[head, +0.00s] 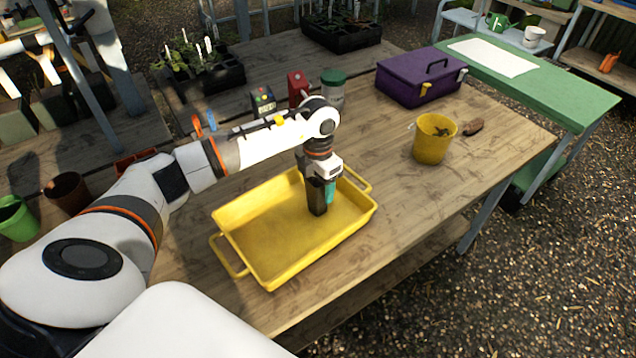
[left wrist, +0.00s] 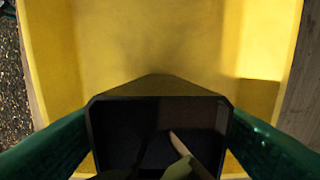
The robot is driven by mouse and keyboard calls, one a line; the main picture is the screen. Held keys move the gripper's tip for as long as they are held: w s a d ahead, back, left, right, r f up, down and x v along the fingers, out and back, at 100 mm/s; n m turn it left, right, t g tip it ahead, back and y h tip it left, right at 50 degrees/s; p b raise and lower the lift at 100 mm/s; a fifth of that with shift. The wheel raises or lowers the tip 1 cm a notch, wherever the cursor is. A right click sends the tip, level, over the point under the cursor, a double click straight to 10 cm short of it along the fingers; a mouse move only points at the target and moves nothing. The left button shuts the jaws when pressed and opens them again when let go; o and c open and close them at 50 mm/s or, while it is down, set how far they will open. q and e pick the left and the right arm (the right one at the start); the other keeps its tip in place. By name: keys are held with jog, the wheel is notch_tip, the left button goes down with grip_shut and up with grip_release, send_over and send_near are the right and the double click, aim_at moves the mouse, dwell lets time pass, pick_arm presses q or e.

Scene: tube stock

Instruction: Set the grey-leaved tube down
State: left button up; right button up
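My left gripper (head: 323,189) points down inside the yellow tray (head: 240,221) on the wooden bench. Its teal fingers are shut on a dark square tube (head: 316,203), which looks upright. In the left wrist view the tube's black rim (left wrist: 155,98) sits between the two fingers, with a pale stem and a bit of greyish-green leaf at its mouth. Most of the plant is hidden. The tube's base is low over the tray floor; I cannot tell whether it touches. My right gripper is not in view.
The tray is otherwise empty. A yellow bucket (head: 433,141) and a purple toolbox (head: 418,79) stand to the right. A green-lidded jar (head: 333,90), a red container (head: 297,88) and a small dark box (head: 263,103) stand behind. Bare bench lies right of the tray.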

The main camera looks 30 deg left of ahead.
pick_arm(q)
jog(key=shift+r, duration=0.3)
notch_tip(320, 180, up, 10)
jog(key=shift+r+b, duration=0.25)
jog(key=shift+b, duration=0.7)
jog(key=shift+r, duration=0.65)
